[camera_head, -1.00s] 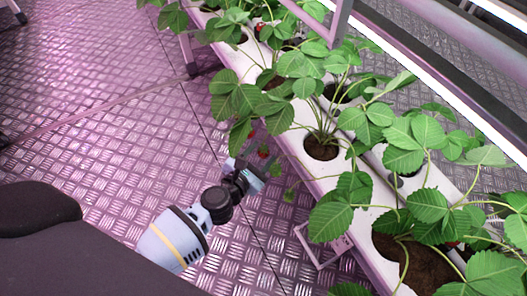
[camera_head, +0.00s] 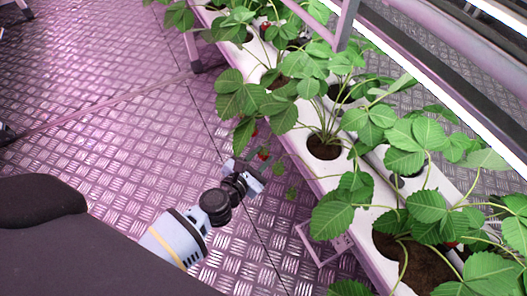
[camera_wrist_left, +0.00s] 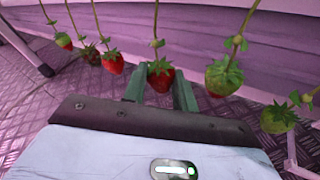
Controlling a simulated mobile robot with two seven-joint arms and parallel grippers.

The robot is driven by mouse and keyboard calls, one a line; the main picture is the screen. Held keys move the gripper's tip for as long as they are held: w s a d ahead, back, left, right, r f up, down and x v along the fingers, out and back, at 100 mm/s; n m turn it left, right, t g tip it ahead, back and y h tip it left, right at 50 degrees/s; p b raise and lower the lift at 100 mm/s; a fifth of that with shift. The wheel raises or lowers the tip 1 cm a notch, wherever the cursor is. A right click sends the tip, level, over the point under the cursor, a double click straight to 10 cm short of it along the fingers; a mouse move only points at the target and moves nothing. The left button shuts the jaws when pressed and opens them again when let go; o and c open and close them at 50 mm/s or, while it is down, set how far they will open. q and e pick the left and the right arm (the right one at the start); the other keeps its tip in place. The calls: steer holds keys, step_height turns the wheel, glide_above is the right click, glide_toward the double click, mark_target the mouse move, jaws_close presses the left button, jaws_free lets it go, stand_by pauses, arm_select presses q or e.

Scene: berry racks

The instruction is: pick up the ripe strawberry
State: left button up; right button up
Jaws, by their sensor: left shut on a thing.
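My left gripper (camera_head: 256,172) is beside the near wall of the white planter, low over the floor. In the left wrist view its two greenish fingers (camera_wrist_left: 160,92) are shut on a red ripe strawberry (camera_wrist_left: 160,78), which hangs from its stem between them. In the head view only a bit of red berry (camera_head: 264,155) shows by the fingertips. A mostly green strawberry (camera_wrist_left: 222,79) hangs close on the right. My right gripper is not in view.
The white planter (camera_head: 305,170) runs diagonally, with leafy plants (camera_head: 335,125) over its edge. A green berry (camera_wrist_left: 277,119) hangs at the far right of the wrist view. Metal supports (camera_head: 322,243) stand below the planter. The metal floor (camera_head: 110,120) is clear at left.

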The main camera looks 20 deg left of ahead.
arm_select(q)
steer(key=f+b+v, duration=0.2)
steer(key=f+v, duration=0.1)
steer(key=v, duration=1.3)
steer(key=shift+s+f, duration=0.15)
steer(key=shift+s, duration=0.15)
steer(key=s+a, duration=0.1)
steer(key=s, duration=0.1)
steer(key=s+a+b, duration=0.1)
steer(key=s+a, duration=0.1)
